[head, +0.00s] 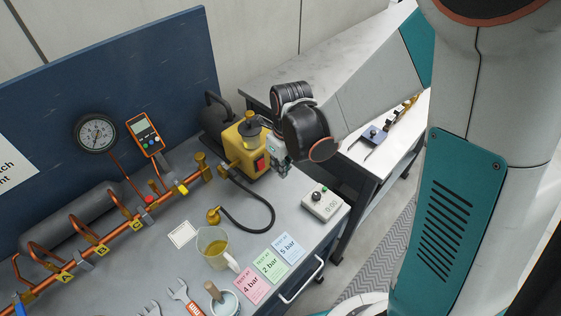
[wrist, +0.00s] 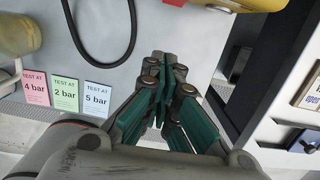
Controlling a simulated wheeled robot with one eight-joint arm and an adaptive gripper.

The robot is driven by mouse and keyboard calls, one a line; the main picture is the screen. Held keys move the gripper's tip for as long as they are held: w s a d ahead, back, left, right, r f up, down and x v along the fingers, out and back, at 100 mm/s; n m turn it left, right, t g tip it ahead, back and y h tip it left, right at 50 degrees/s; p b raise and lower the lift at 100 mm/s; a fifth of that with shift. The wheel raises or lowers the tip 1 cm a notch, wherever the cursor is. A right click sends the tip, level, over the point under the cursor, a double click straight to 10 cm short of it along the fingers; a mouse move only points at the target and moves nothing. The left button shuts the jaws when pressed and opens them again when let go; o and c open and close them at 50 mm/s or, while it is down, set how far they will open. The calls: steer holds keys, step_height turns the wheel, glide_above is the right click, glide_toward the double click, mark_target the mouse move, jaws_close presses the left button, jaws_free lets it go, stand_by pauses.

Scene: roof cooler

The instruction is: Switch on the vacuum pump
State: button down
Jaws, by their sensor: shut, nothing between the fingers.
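The vacuum pump (head: 238,152) is yellow with a dark motor behind it and stands on the grey bench near its back right end. A red rocker switch (head: 259,165) is on its front face; I cannot tell its position. My gripper (head: 283,172) is shut and empty, just right of the switch. In the wrist view my gripper (wrist: 160,62) has its fingertips together below the pump's yellow edge (wrist: 245,3). A red patch of the switch (wrist: 175,2) shows at the top edge. I cannot tell whether the fingertips touch the pump.
A grey control box (head: 322,203), a jug (head: 214,248) and test cards (head: 268,264) lie toward the front. A white side table (head: 383,148) stands to the right across a gap.

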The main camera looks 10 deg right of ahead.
mark_target(261, 164)
steer(key=w+a+f+b, duration=0.2)
steer(key=w+f, duration=0.1)
steer(key=f, duration=0.1)
steer(key=shift+w+a+f, duration=0.25)
steer(key=shift+w+f, duration=0.1)
